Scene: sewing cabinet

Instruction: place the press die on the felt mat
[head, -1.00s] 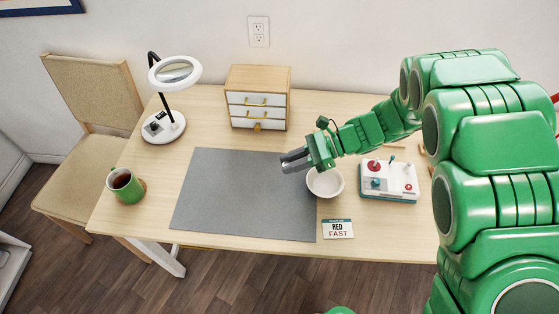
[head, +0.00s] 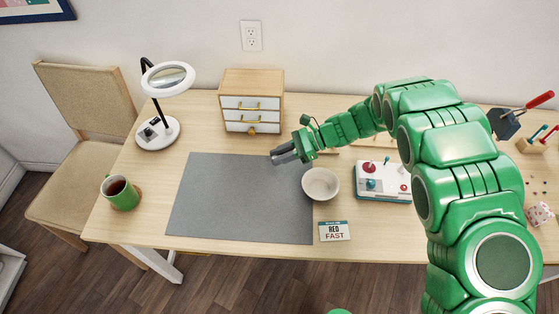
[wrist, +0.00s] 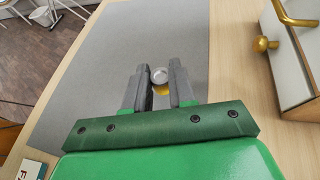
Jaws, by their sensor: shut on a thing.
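The press die (wrist: 160,76), a small piece with a silvery round top and a gold-coloured lower part, sits between my fingers in the wrist view. My gripper (wrist: 163,88) is shut on it. In the head view my gripper (head: 279,155) is over the far right part of the grey felt mat (head: 235,205), and the die cannot be made out there. The mat lies flat and bare on the table, and also fills much of the wrist view (wrist: 100,80). I cannot tell how high the die is above it.
A white bowl (head: 320,184) stands at the mat's right edge, with a name card (head: 334,231) in front. A drawer cabinet (head: 252,101) and magnifier lamp (head: 158,133) stand behind the mat. A mug (head: 121,193) is left; a control box (head: 384,183) is right.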

